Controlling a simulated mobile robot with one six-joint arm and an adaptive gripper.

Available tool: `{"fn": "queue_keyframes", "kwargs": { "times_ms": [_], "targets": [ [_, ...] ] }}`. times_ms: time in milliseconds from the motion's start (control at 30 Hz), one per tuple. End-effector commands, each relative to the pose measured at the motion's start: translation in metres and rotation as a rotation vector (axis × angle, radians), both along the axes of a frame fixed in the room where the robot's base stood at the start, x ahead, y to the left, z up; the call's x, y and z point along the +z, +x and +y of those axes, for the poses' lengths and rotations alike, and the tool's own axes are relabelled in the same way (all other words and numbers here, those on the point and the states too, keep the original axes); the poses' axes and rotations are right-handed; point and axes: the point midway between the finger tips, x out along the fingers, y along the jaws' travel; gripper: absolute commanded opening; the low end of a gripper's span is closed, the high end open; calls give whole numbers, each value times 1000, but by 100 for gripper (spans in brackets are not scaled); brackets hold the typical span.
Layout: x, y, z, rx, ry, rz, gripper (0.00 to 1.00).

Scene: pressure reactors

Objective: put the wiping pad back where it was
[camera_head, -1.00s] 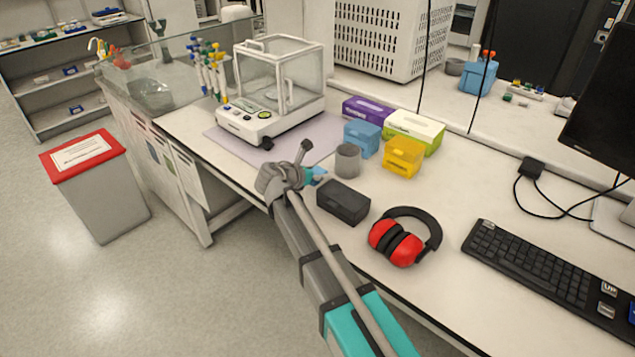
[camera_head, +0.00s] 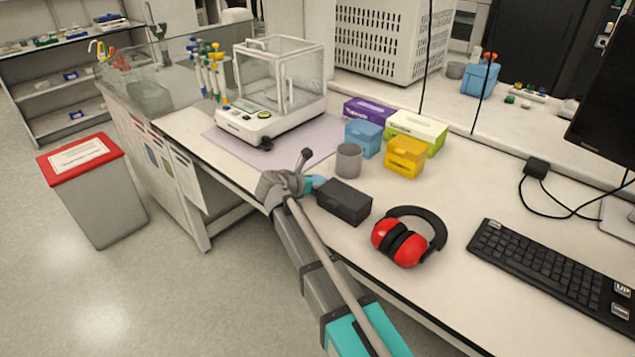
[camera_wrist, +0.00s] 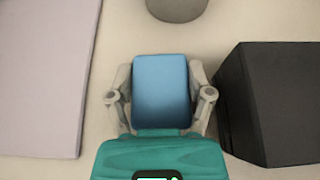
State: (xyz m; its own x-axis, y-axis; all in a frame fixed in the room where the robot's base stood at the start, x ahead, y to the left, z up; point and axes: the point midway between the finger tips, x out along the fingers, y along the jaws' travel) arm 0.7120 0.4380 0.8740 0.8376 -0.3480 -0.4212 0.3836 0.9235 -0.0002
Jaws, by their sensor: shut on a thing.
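The wiping pad, a blue rounded block, shows in the wrist view (camera_wrist: 162,92) between the two fingers. My gripper (camera_wrist: 161,72) is shut on it from both sides. In the head view, a small light-blue bit of the pad (camera_head: 317,181) shows at the end of my arm, above the near edge of the bench (camera_head: 418,276), left of a black box (camera_head: 344,201). The rest of the pad is hidden by my arm there. I cannot tell whether the pad touches the bench top.
The black box stands close on the right. A grey cup (camera_head: 348,160) is just beyond. A lilac mat (camera_head: 225,143) under a balance (camera_head: 262,120) lies to the left. Red ear muffs (camera_head: 397,243) and a keyboard (camera_head: 545,262) are further right. Bare bench lies between mat and box.

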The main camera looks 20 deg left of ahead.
Motion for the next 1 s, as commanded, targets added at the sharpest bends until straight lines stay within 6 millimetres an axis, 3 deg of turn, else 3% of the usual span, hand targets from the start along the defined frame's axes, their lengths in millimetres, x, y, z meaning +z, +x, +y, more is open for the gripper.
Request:
{"fn": "queue_keyframes", "kwargs": {
  "times_ms": [167,200,367,1000],
  "targets": [
    [-4,0,0,0,0,0,37],
    [-3,0,0,0,0,0,73],
    [-3,0,0,-1,0,0,100],
    [4,0,0,-2,0,0,100]
  ]
}}
